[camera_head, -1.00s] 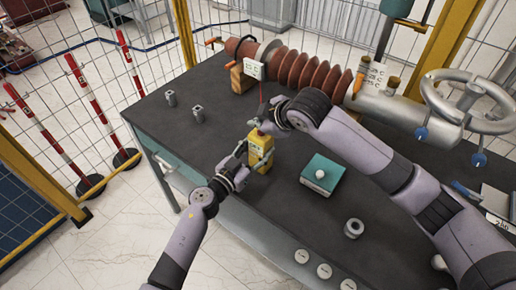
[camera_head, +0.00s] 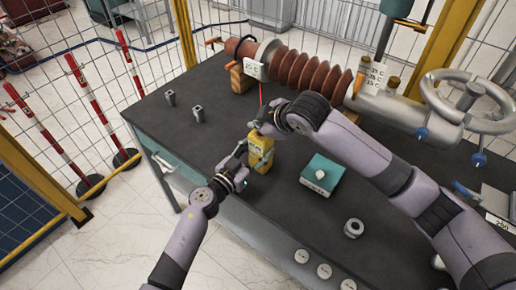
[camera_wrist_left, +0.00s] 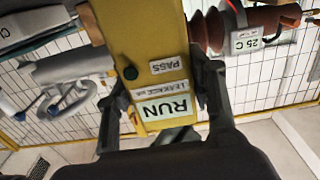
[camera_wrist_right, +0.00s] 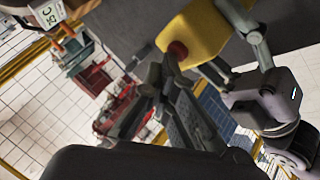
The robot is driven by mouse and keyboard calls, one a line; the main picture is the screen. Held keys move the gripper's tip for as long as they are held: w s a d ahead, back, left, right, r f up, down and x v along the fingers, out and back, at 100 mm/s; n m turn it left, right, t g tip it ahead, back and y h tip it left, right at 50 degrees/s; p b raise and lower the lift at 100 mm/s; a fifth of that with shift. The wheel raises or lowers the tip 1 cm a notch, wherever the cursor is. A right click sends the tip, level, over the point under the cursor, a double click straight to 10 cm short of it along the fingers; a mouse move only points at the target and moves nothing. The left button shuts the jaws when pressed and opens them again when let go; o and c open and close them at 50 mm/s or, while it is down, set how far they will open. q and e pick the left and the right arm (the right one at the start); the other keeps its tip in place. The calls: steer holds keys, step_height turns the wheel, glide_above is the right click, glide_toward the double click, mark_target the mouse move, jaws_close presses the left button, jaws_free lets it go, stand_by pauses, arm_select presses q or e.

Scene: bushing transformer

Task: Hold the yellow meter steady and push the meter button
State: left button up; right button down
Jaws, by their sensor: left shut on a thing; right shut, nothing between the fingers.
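The yellow meter (camera_head: 261,154) stands upright near the front left part of the dark table. My left gripper (camera_head: 246,157) is shut on its sides. The red meter button (camera_wrist_right: 178,50) is on the meter's end in the right wrist view. My right gripper (camera_wrist_right: 165,82) is shut and empty, its tips close beside the button. I cannot tell whether they touch it.
A red-brown ribbed bushing (camera_head: 300,72) lies along the back of the table. A teal box with a white knob (camera_head: 321,175) stands right of the meter. A metal ring (camera_head: 353,228) and two small grey parts (camera_head: 170,98) are also on the table. The left part is mostly clear.

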stand_by(0.4)
steer(key=shift+r, duration=0.35)
step_height(320, 180, up, 6)
stand_by(0.6)
arm_select(q)
steer(key=o, duration=1.5)
